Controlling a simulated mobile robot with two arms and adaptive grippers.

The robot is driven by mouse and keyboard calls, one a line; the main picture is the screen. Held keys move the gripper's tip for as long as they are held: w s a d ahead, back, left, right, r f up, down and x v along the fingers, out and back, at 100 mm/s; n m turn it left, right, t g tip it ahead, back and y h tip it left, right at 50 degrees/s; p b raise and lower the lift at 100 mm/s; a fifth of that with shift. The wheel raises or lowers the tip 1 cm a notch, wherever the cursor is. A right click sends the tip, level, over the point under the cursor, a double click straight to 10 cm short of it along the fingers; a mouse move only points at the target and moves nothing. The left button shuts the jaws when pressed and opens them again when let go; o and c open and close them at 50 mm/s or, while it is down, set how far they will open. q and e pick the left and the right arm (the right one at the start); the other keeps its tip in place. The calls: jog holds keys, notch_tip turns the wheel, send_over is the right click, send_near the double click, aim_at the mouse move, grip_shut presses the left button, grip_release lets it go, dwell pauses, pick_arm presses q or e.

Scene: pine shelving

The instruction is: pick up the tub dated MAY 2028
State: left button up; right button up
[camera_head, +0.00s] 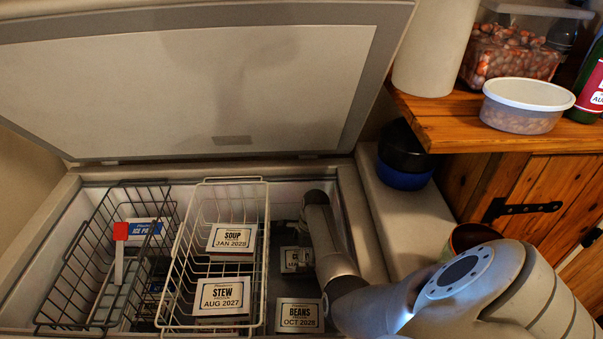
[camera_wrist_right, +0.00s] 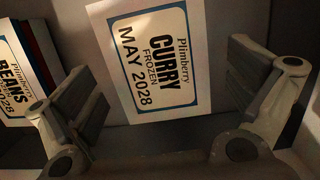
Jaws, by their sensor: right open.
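The tub dated MAY 2028 (camera_wrist_right: 150,60), labelled CURRY FROZEN, shows in the right wrist view with a white label that is tilted in the picture. My right gripper (camera_wrist_right: 165,92) is open, with one finger on each side of this label; I cannot tell whether either finger touches the tub. In the head view my right arm reaches down into the chest freezer, and the gripper is mostly hidden and dark there. My left gripper is not in view.
A BEANS tub (camera_wrist_right: 14,78) lies left of the gripper. A white wire basket (camera_head: 262,215) holds SOUP (camera_head: 232,238) and STEW (camera_head: 222,296) tubs. A dark wire basket (camera_head: 75,245) stands left. The freezer wall (camera_head: 350,215) is close right of my arm; the lid (camera_head: 200,90) is raised.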

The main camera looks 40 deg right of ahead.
jog(key=shift+a+f+b, duration=0.2)
jog(key=shift+f+b, duration=0.15)
jog(key=shift+f, duration=1.45)
jog(key=shift+r, duration=0.1)
jog(key=shift+c, duration=0.4)
jog(key=c, duration=1)
jog(key=shift+w, duration=0.1)
jog(key=shift+c, duration=0.9)
jog(key=shift+r, duration=0.15)
